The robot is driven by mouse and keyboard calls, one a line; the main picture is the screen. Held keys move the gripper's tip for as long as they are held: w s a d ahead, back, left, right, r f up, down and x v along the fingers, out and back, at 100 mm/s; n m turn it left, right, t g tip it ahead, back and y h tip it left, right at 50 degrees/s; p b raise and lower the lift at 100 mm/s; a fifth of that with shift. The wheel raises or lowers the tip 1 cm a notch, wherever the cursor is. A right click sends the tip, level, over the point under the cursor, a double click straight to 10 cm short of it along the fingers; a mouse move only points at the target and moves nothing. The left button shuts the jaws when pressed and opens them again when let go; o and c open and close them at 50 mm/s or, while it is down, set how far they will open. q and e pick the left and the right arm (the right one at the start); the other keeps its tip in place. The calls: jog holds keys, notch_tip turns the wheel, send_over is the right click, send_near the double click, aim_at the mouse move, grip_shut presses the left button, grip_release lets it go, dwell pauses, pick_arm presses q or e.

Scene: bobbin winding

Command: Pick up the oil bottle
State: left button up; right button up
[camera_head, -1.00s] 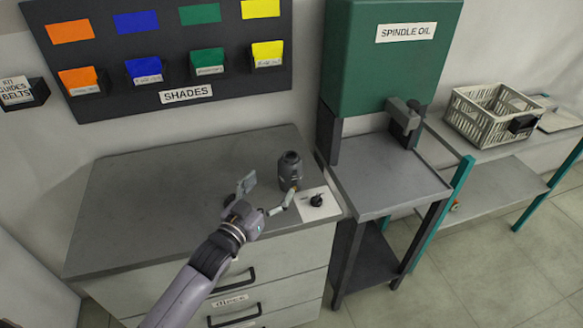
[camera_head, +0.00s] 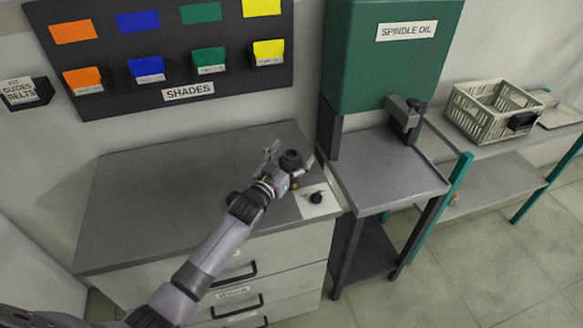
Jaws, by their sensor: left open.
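The oil bottle, a dark grey bottle (camera_head: 291,158), stands on the grey cabinet top near its right end. Its lower part is mostly hidden behind my left gripper. My left gripper (camera_head: 289,158) is open, with one finger to the left of the bottle and the other to its right. I cannot tell whether the fingers touch it. My right gripper is not in view.
A white card with a black knob (camera_head: 316,198) lies close to the right of my left gripper. The grey cabinet top (camera_head: 150,200) is clear on the left. A green spindle oil tank (camera_head: 385,70) stands above a grey stand (camera_head: 385,178). A crate (camera_head: 487,115) sits further right.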

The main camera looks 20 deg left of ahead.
pick_arm(q)
jog(key=shift+s, duration=0.1)
grip_shut()
dwell(1.0)
